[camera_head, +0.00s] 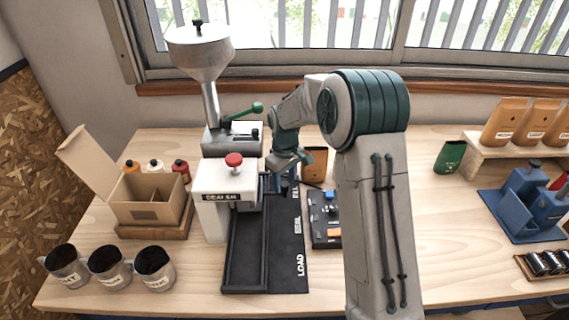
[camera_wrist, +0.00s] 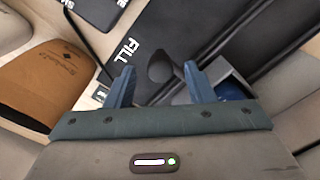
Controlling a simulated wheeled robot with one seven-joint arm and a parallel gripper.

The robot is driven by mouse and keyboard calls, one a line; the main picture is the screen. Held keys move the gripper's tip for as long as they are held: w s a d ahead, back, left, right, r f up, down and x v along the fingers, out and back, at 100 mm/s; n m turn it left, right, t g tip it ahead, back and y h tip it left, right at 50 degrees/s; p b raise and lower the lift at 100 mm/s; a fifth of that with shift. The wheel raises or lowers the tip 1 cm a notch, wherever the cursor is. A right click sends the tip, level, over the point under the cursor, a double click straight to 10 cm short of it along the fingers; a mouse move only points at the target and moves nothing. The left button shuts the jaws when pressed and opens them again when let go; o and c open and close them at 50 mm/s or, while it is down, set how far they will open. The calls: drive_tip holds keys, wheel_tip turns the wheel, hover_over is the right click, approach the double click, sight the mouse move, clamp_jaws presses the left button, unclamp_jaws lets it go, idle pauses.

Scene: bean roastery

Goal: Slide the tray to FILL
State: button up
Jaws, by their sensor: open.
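The black slide track (camera_head: 276,240) runs along the bench, marked LOAD at the front, then SEAL, then FILL at the back. My gripper (camera_head: 284,183) is over the track's back end, near the FILL mark. In the wrist view my gripper (camera_wrist: 159,68) has its two blue fingers apart. A dark round knob (camera_wrist: 160,67) shows between the fingertips; I cannot tell whether they touch it. A grey tray-like box (camera_wrist: 236,86) with something blue inside is beside the right finger, partly hidden by my gripper. The FILL mark (camera_wrist: 126,50) is beside the left finger.
The white sealer (camera_head: 225,190) stands left of the track, with the metal hopper (camera_head: 200,50) behind. A brown pouch (camera_head: 314,163) and a black control box (camera_head: 325,218) are close on the right. An open carton (camera_head: 148,198) and several metal cups (camera_head: 108,265) are left.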

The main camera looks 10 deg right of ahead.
wheel_tip(320, 180, up, 13)
drive_tip(key=b, duration=0.1)
drive_tip(key=shift+f, duration=0.15)
drive_tip(key=shift+f+b, duration=0.1)
drive_tip(key=shift+b, duration=0.2)
wheel_tip(320, 180, down, 14)
drive_tip(key=m+b, duration=0.3)
drive_tip(key=b, duration=0.1)
drive_tip(key=shift+m+b, duration=0.3)
drive_tip(key=shift+b, duration=0.1)
clamp_jaws()
drive_tip(key=shift+r, duration=0.2)
